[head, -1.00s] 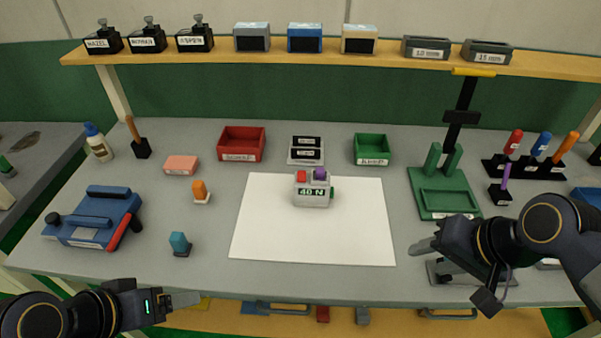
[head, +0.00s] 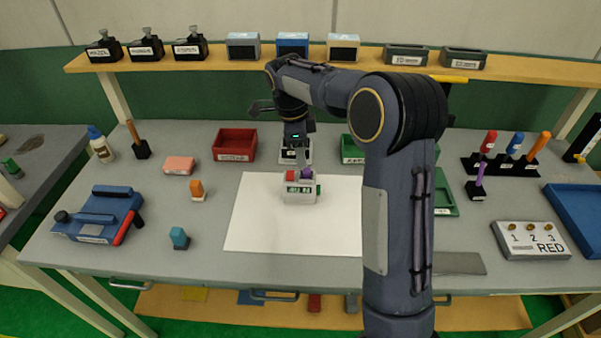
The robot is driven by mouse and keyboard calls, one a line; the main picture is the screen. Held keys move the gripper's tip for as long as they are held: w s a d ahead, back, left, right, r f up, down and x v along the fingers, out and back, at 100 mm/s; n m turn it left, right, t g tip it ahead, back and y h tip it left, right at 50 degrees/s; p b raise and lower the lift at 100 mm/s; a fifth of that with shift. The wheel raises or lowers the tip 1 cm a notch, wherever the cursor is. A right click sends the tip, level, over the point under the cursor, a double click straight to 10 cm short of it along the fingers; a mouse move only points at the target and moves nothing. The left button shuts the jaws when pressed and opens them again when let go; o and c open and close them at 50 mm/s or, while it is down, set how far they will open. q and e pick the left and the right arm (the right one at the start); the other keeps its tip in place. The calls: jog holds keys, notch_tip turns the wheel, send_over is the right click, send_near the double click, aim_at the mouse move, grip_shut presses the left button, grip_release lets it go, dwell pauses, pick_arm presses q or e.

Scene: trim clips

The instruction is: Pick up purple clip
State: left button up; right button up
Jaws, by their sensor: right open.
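The purple clip (head: 307,174) sits in the top of a light grey block (head: 300,195) on the white sheet (head: 260,225), to the right of a red clip (head: 292,174). The block has a dark green label and a green knob on its right side. My right gripper (head: 303,163) points down from above, with its open fingers right at the purple clip. The fingers partly cover the clip, and I cannot tell whether they touch it. My left gripper is not in view.
My right arm hides part of the green tray (head: 351,152) and the green fixture (head: 445,205). A red tray (head: 235,144) stands behind. An orange clip (head: 197,190) and a teal clip (head: 179,238) stand left of the sheet. A shelf (head: 230,62) runs along the back.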

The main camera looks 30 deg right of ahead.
aim_at(307, 169)
jog(key=f, duration=0.3)
jog(key=d+f+p, duration=0.1)
jog(key=f, duration=0.1)
jog(key=shift+s+f, duration=0.1)
jog(key=shift+s, duration=0.2)
jog(key=shift+c, duration=0.3)
jog(key=shift+d, duration=0.1)
grip_shut()
